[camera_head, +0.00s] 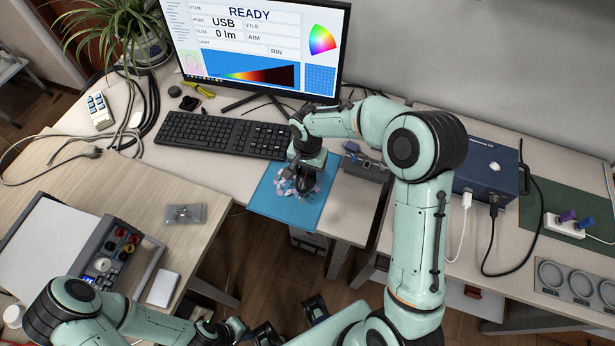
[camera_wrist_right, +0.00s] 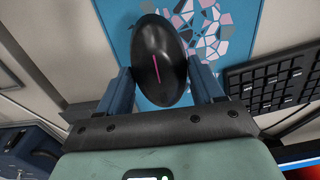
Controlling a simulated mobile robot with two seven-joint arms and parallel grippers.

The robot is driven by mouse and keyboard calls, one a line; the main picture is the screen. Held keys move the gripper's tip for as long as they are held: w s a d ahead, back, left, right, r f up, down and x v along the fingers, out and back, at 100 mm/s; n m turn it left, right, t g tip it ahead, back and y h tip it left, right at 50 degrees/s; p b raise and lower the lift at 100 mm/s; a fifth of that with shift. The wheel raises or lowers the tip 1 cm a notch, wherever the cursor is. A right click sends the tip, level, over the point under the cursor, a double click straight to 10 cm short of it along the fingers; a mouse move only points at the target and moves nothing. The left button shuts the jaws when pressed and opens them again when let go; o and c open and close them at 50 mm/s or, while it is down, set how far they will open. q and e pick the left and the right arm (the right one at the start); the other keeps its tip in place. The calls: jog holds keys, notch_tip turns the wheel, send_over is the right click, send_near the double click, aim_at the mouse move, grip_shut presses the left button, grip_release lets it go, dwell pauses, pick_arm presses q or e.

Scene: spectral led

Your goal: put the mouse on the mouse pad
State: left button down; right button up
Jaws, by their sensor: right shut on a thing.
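The black mouse (camera_wrist_right: 163,60), with a pink line along its middle, sits between the two fingers of my right gripper (camera_wrist_right: 166,78) in the right wrist view. The fingers are shut on its sides. The blue mouse pad (camera_head: 312,210), with a pattern of pink and white pieces, lies at the front edge of the desk. In the head view my right gripper (camera_head: 301,178) is over the pad with the dark mouse (camera_head: 304,187) below it. I cannot tell whether the mouse touches the pad. My left gripper (camera_head: 290,320) is low in front, apart from the desk, with its fingers spread and empty.
A black keyboard (camera_head: 222,135) lies left of the pad, under a monitor (camera_head: 262,45). A metal device (camera_head: 364,163) stands right of the pad. A blue box (camera_head: 487,172) with cables is farther right. A wooden table (camera_head: 190,238) is at the left.

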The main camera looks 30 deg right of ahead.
aim_at(308, 171)
notch_tip(308, 171, down, 4)
dwell(0.4)
jog(key=o, duration=0.7)
jog(key=shift+f, duration=0.15)
jog(key=shift+c, duration=0.2)
jog(key=o, duration=0.4)
jog(key=shift+r, duration=0.6)
notch_tip(308, 171, up, 11)
jog(key=shift+r+p, duration=0.15)
jog(key=shift+p, duration=0.15)
